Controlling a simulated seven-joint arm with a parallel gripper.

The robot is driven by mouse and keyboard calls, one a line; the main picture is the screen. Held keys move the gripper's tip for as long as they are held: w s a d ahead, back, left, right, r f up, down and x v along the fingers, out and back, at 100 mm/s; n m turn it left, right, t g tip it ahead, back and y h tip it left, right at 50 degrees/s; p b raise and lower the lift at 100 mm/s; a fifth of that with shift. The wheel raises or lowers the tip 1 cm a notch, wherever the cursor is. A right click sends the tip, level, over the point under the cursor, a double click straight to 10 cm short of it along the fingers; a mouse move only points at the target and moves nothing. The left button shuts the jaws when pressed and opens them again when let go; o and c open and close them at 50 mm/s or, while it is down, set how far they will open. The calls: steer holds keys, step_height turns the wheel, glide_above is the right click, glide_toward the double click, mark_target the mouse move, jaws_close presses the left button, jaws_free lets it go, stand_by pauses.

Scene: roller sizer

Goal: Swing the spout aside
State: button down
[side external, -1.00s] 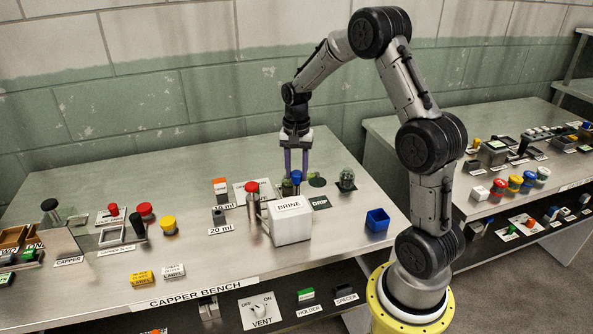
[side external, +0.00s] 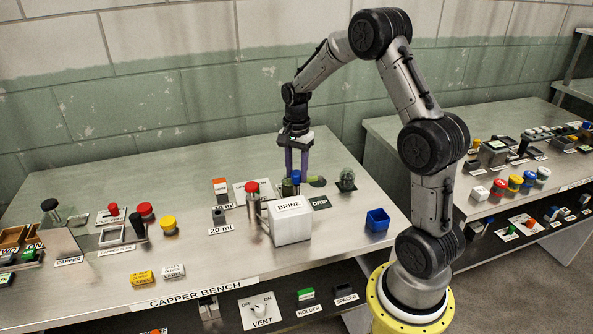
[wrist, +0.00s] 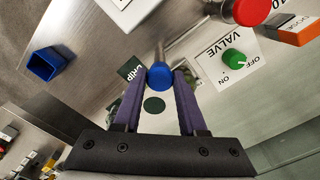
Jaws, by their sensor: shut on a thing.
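The spout is a thin metal pipe (wrist: 182,43) running from the red-topped metal post (side external: 252,199) to a blue knob (wrist: 160,76) at its end. In the side view the blue knob (side external: 296,176) shows behind the white BRINE box. My gripper (wrist: 160,78) points down with its purple fingers on either side of the blue knob, shut on it. In the side view my gripper (side external: 297,174) stands over the bench just behind the box.
The white BRINE box (side external: 290,222) stands close in front. A dark green disc (side external: 317,181) lies flat on the bench, right of the knob. A green VALVE knob (wrist: 233,57) shows near the post.

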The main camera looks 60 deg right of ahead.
mark_target(296, 172)
steer(key=shift+r, duration=0.15)
steer(key=c, duration=0.5)
jaws_free()
step_height(296, 172, up, 14)
